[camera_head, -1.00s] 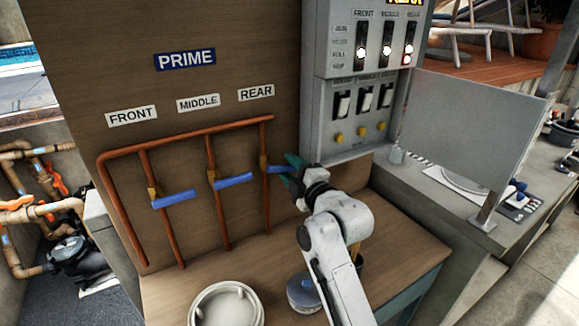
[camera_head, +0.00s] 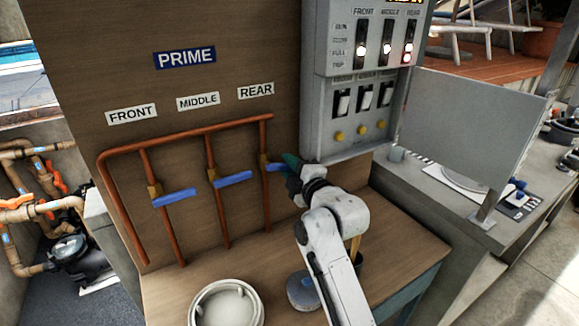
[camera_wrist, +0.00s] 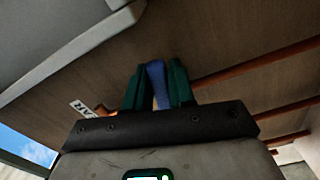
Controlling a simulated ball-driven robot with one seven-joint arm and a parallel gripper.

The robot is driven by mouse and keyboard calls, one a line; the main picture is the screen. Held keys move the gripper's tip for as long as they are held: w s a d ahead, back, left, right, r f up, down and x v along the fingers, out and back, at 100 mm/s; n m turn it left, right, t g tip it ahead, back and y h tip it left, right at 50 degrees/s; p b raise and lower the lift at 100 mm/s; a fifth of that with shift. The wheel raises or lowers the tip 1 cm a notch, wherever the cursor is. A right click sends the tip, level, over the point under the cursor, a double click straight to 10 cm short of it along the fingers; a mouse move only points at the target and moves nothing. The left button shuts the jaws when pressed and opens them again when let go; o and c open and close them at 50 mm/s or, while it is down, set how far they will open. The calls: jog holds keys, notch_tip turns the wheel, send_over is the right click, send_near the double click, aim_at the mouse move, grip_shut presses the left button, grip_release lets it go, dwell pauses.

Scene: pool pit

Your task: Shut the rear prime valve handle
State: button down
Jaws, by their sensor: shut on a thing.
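The rear prime valve handle (camera_head: 275,167) is a blue lever on the right-hand copper pipe, below the REAR label (camera_head: 256,91). It sticks out to the right, across the pipe, at a slight slope. My gripper (camera_head: 291,163) comes from the right and is shut on the handle's outer end. In the wrist view, the green fingers (camera_wrist: 157,88) stand on both sides of the blue handle (camera_wrist: 156,80). The brass valve body (camera_head: 263,160) shows left of the handle. The handle's tip is hidden by the fingers.
The middle handle (camera_head: 233,179) and front handle (camera_head: 175,197) stick out to the right on their pipes. A grey control box (camera_head: 350,110) hangs close above my gripper.

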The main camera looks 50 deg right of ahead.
dwell(0.3)
jog(key=shift+r+n+b, duration=0.2)
jog(key=shift+r+n, duration=0.15)
jog(key=shift+n, duration=0.45)
jog(key=shift+r+n+b, duration=0.2)
jog(key=shift+r+n, duration=0.15)
jog(key=shift+n, duration=0.45)
jog(key=c, duration=1)
grip_release()
jog(key=shift+c, duration=0.2)
jog(key=b+v, duration=0.1)
jog(key=v, duration=1)
